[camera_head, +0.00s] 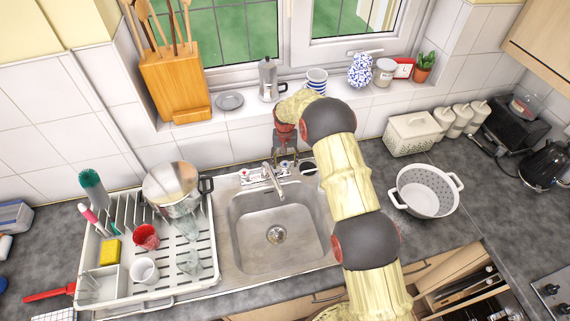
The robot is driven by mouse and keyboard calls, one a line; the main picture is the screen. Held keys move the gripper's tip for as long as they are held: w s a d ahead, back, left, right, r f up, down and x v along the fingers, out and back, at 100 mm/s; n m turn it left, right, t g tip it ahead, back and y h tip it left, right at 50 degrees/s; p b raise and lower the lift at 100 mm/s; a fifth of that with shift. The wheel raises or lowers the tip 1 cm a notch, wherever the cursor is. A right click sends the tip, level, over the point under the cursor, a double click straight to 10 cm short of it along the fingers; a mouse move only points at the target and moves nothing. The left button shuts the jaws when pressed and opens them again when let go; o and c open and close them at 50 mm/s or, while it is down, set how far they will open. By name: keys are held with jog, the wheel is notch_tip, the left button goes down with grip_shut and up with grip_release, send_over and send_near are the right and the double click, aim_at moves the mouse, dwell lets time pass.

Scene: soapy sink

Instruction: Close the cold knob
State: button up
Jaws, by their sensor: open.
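The steel sink (252,240) is in the middle of the picture, with a chrome faucet (273,182) at its back edge. A small knob with red on it (245,177) is left of the faucet. Another small knob with a bluish mark (285,168), likely the cold one, is right of the faucet. My gripper (285,160) points down at the right knob from above and behind, open, with its fingertips close to the knob. I cannot tell whether they touch it. The fingers partly hide the knob, so its turn is unclear.
A dish rack (205,262) with a pot (172,188) and cups stands left of the sink. A white colander (425,190) is on the counter to the right. A moka pot (268,78) and striped cup (317,80) stand on the sill behind my arm.

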aim_at(285, 164)
notch_tip(285, 164, up, 10)
jog(key=shift+r, duration=0.2)
dwell(0.5)
